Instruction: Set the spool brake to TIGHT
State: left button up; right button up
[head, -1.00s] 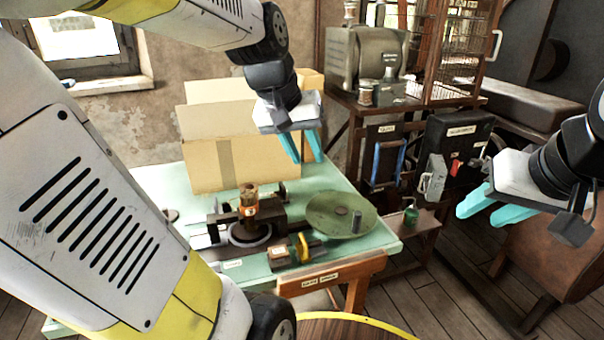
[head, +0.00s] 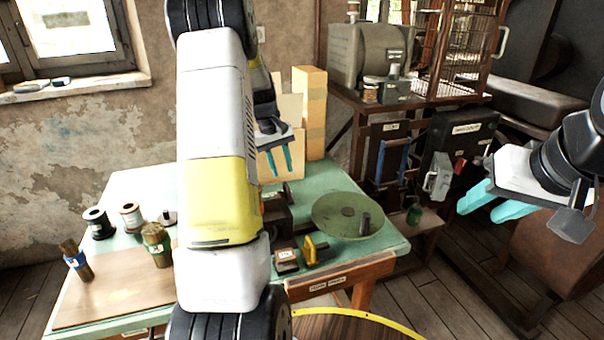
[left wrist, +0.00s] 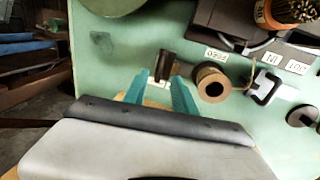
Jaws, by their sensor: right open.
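My left gripper (head: 280,160) is above the far part of the green table (head: 330,180), beyond the press, most of which my left arm hides. In the left wrist view its teal fingers (left wrist: 158,92) are apart. A small dark upright block or lever (left wrist: 163,65), with a white tag near its foot, shows just past and between the fingertips; contact cannot be told. A brown ring-shaped roller (left wrist: 211,83) stands right of the fingers, below a small word label (left wrist: 217,54). I cannot tell which part is the spool brake. My right gripper (head: 488,203) is open and empty, away from the table.
A green round plate (head: 340,215) with a dark knob and a yellow-handled piece (head: 309,248) are at the table's front right. A black spool (head: 97,222) and a wooden board (head: 120,285) are at left. A dark box (head: 462,140) stands right.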

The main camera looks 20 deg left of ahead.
aim_at(287, 185)
pick_arm(q)
jog(key=shift+w+d+f, duration=0.1)
jog(key=shift+d+f, duration=0.05)
jog(key=shift+f, duration=0.75)
jog(key=shift+w+d+f, duration=0.1)
jog(key=shift+d+f, duration=0.05)
jog(key=shift+f, duration=0.75)
jog(key=shift+w+d+f, duration=0.1)
jog(key=shift+d+f, duration=0.05)
jog(key=shift+f, duration=0.75)
grip_shut()
